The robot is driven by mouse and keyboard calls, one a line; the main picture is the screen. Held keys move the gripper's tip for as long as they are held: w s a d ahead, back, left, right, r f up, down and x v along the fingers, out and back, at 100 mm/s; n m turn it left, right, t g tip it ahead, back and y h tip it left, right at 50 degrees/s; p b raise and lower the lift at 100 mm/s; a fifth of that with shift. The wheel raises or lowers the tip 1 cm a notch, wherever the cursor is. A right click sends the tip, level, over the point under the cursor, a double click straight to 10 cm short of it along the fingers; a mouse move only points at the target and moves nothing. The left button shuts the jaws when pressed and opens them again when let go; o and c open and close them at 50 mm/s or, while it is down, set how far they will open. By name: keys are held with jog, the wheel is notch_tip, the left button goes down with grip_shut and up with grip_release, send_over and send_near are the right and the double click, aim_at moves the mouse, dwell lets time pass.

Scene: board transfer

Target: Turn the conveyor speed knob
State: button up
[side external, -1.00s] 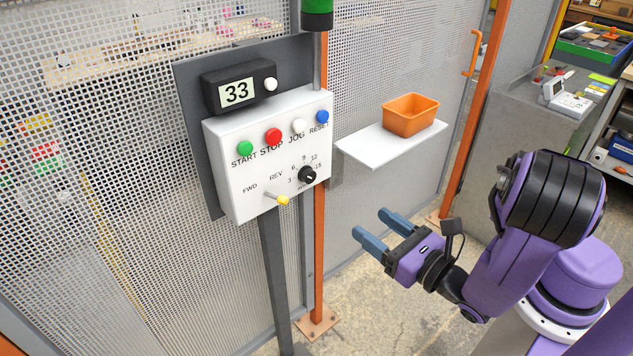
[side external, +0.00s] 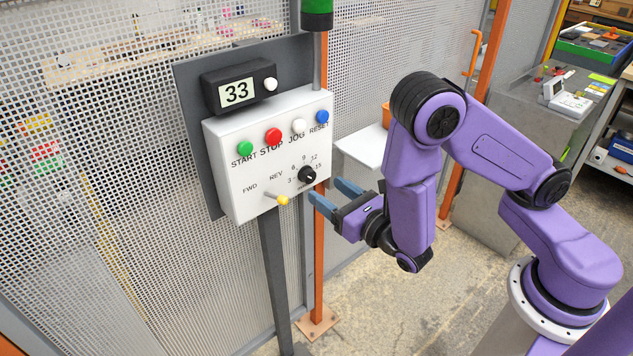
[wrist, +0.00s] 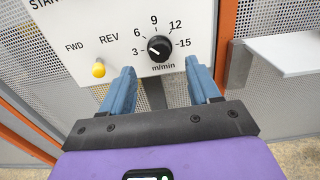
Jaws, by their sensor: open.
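The conveyor speed knob (side external: 307,174) is a black dial on the lower right of the white control box (side external: 240,185). In the wrist view the knob (wrist: 160,48) sits inside a scale marked 3 to 15 m/min, its pointer toward the low-number side. My gripper (side external: 331,195) is open, its two blue fingers pointing at the box from the right, just below the knob. In the wrist view my gripper (wrist: 161,80) has a finger on each side below the knob, with nothing between them. The knob appears untouched.
A yellow-tipped FWD/REV lever (side external: 281,200) sticks out left of the knob. Green, red, white and blue buttons line the box above. A display (side external: 237,93) reads 33. A white shelf (side external: 362,149) and a partly hidden orange bin (side external: 386,115) are to the right.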

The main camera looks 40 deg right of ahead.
aim_at(312, 179)
jog(key=shift+w, duration=2.5)
jog(key=c, duration=1)
